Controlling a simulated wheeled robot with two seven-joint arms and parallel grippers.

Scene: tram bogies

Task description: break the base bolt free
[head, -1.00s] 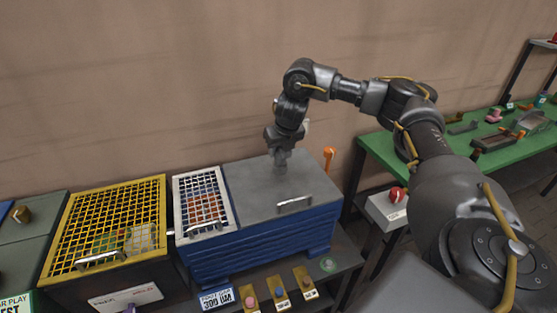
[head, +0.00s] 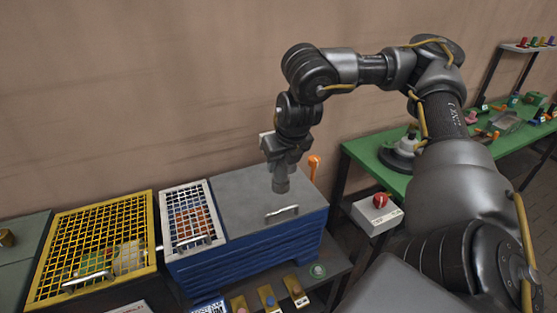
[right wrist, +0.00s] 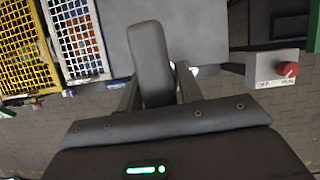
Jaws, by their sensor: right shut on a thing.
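My right gripper (head: 282,168) points down over the grey lid (head: 248,190) of a blue ribbed box. It is shut on a dark grey, roughly cylindrical thing (head: 281,184), whose lower end shows above or against the lid; I cannot tell whether it touches. In the right wrist view the held thing (right wrist: 151,62) is a smooth dark grey bar with a rounded end, between the fingers. I cannot make out a base bolt in either view. My left gripper is not in view.
A white-framed grid (head: 191,217) and a yellow-framed grid (head: 92,246) cover bins at the left. The lid has a metal handle (head: 282,213). An orange lever (head: 313,165) stands behind the box. A grey box with a red knob (head: 381,200) and a green table (head: 375,155) are at the right.

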